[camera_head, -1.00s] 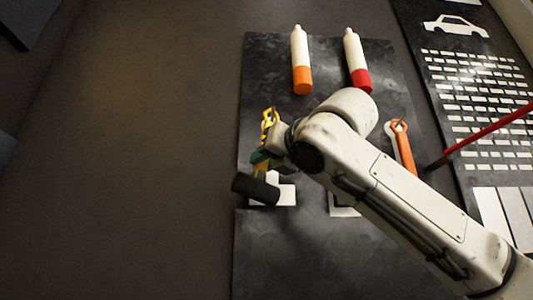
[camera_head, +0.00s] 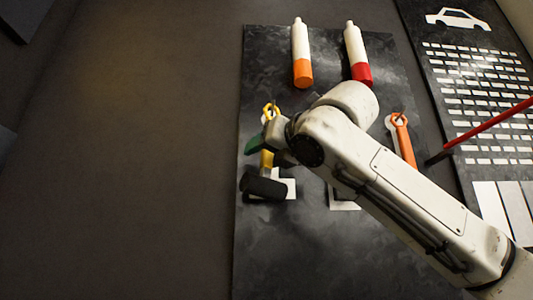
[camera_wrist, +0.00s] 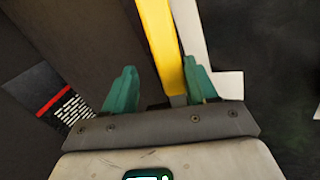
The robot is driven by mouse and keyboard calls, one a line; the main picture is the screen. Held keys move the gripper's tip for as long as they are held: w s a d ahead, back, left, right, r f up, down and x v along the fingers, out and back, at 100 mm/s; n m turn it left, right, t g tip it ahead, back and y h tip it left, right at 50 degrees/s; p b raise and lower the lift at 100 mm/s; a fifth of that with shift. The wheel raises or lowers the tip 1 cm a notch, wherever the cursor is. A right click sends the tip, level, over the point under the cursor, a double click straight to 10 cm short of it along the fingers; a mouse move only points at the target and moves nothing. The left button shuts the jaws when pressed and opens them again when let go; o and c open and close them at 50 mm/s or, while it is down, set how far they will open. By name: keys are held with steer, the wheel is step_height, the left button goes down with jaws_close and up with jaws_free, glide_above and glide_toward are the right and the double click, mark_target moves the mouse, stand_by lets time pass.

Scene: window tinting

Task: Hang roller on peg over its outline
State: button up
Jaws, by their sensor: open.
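The roller has a yellow handle (camera_head: 267,160) and a black roller head (camera_head: 263,187). It hangs nearly upright against the dark board (camera_head: 340,265). Its top loop (camera_head: 270,109) is at a small peg and appears to be around it. The white outline (camera_head: 289,189) shows to the right of the black head, so the head sits left of part of it. My gripper (camera_head: 262,142) is open at the handle, below the loop. In the wrist view the yellow handle (camera_wrist: 160,40) passes between the green fingers of my gripper (camera_wrist: 160,85), closer to the right finger.
An orange tool (camera_head: 404,143) hangs right of my arm. Two white bottles, one with an orange base (camera_head: 302,60) and one with a red base (camera_head: 357,60), are at the board's top. A red rod (camera_head: 490,130) crosses the right side. The floor at left is clear.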

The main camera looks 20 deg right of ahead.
steer(key=b+v, duration=0.1)
steer(key=v, duration=0.9)
steer(key=shift+s, duration=0.4)
steer(key=shift+d, duration=0.1)
